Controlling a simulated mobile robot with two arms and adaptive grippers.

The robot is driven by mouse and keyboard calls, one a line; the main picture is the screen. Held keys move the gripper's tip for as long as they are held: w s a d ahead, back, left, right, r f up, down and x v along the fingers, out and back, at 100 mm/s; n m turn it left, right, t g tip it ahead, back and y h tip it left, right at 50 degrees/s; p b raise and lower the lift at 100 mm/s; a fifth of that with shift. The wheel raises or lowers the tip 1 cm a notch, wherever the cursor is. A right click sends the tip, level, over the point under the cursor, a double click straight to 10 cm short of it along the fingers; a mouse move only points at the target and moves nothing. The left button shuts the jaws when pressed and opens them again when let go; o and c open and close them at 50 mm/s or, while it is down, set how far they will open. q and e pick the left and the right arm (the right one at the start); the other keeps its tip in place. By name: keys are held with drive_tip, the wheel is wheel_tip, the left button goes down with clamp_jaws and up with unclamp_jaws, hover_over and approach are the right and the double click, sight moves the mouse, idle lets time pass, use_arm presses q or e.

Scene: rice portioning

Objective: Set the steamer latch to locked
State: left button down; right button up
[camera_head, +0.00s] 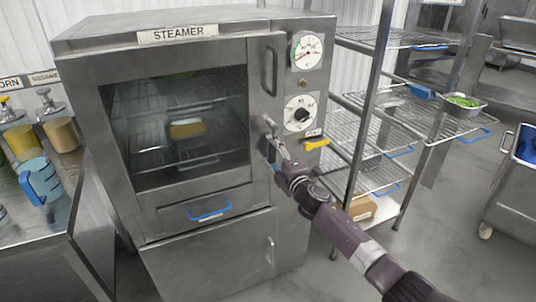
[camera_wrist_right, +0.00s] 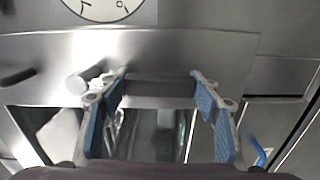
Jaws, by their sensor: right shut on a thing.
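The steamer (camera_head: 75,48) stands in the middle of the head view with its windowed door closed. The latch (camera_head: 268,152) sits at the right edge of the door, partly hidden by my right gripper (camera_head: 277,143). In the right wrist view, my right gripper (camera_wrist_right: 158,90) has its two blue-padded fingers on either side of a dark grey bar, the latch handle (camera_wrist_right: 160,88), and is shut on it. Whether the latch is locked cannot be told. My left gripper is not in view.
A gauge (camera_head: 307,50), a timer dial (camera_head: 300,113) and a yellow tab (camera_head: 317,144) are close by on the steamer's front. A wire rack (camera_head: 385,120) stands just right. A counter with dispensers and a blue jug (camera_head: 40,180) is at left.

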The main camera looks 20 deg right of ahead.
drive_tip(key=shift+d+f+n, duration=0.1)
drive_tip(key=shift+d+n, duration=0.15)
drive_tip(key=shift+n, duration=0.05)
idle(0.4)
drive_tip(key=o, duration=1.7)
drive_tip(key=s, duration=1.2)
drive_tip(key=shift+d, duration=0.25)
